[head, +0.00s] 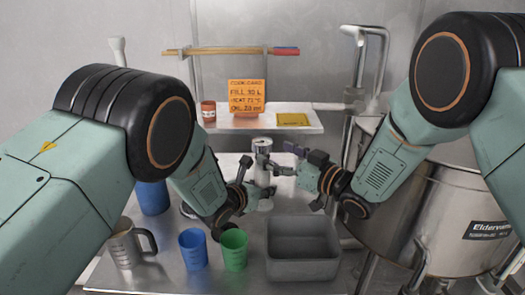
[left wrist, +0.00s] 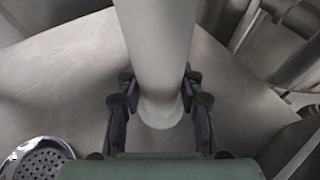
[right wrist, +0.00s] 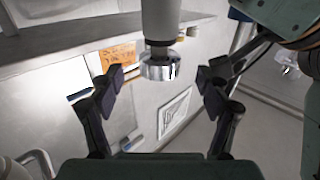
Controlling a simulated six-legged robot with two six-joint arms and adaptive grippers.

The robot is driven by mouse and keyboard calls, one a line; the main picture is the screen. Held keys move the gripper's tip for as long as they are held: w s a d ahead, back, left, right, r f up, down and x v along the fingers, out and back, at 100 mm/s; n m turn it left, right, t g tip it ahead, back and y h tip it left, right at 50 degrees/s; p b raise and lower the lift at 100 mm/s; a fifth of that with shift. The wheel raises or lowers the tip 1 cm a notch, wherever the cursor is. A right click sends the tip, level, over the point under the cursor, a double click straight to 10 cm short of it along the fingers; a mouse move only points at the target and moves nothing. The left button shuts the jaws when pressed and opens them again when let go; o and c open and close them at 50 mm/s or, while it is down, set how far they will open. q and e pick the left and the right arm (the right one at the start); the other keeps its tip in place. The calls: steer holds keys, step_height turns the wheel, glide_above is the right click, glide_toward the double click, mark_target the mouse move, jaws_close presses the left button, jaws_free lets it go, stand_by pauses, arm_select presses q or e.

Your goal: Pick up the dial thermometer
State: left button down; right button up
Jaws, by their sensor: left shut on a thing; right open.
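I cannot make out a dial thermometer for certain in any view. My left gripper (head: 256,188) is shut on a pale grey cylinder (left wrist: 158,50), which stands between its fingers in the left wrist view. The cylinder has a shiny metal cap (head: 262,145) at its top in the head view. My right gripper (head: 282,174) is open close to the upper part of this cylinder. In the right wrist view, the metal end (right wrist: 160,66) shows beyond and between the open fingers, with a narrower neck behind it.
A grey bin (head: 303,262), green cup (head: 233,250), blue cup (head: 193,250) and metal jug (head: 124,247) stand along the front of the table. A shelf (head: 312,119) holds an orange card (head: 246,97). A large steel kettle (head: 455,225) stands at the right.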

mark_target(270, 148)
steer(key=shift+r+x, duration=0.2)
steer(key=shift+x, duration=1.15)
steer(key=shift+r+x, duration=0.2)
steer(key=shift+x, duration=1.15)
steer(key=c, duration=1.3)
step_height(270, 148, up, 18)
steer(key=shift+r, duration=0.1)
steer(key=shift+c, duration=0.2)
arm_select(q)
steer(key=c, duration=0.8)
jaws_free()
steer(key=shift+o, duration=0.2)
